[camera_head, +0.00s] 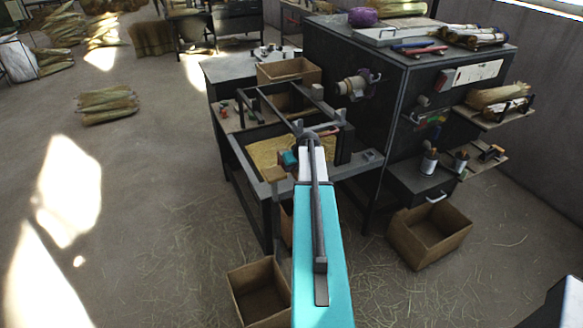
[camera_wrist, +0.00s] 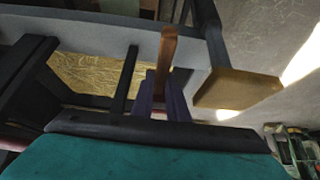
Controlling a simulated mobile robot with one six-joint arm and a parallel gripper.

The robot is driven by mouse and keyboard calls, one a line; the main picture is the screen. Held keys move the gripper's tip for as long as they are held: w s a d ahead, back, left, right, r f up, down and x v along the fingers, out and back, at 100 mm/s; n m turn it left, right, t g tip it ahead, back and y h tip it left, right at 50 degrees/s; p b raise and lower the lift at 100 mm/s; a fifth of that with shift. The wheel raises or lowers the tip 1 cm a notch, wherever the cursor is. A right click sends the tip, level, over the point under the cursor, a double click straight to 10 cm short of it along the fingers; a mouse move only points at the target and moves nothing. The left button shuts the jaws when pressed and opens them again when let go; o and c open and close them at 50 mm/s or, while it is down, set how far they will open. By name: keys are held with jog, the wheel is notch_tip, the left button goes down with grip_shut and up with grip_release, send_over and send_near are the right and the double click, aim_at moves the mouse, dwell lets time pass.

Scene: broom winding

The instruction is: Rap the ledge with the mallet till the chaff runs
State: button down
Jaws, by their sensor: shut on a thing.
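My gripper (camera_wrist: 165,78) is shut on a reddish-brown wooden stick (camera_wrist: 168,46), which looks like the mallet's handle. No mallet head can be made out. A tan wooden block (camera_wrist: 237,90), which looks like the ledge, sits on a dark bracket to the right of my gripper, apart from the stick. The ledge also shows at the bench corner in the head view (camera_head: 272,174). Straw-coloured chaff (camera_wrist: 90,75) lies in the tray beyond and left of my gripper. In the head view my arm hides part of the area, and the fingertips are not clear.
The bench frame (camera_head: 248,165) surrounds the chaff. A dark cabinet (camera_head: 385,105) stands right of it. Cardboard boxes stand on the floor at the front (camera_head: 260,290) and right (camera_head: 430,235). A straw bundle (camera_head: 108,104) lies on the left floor, with free room around it.

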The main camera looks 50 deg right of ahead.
jog(key=shift+f+b, duration=2.7)
jog(key=shift+s, duration=0.1)
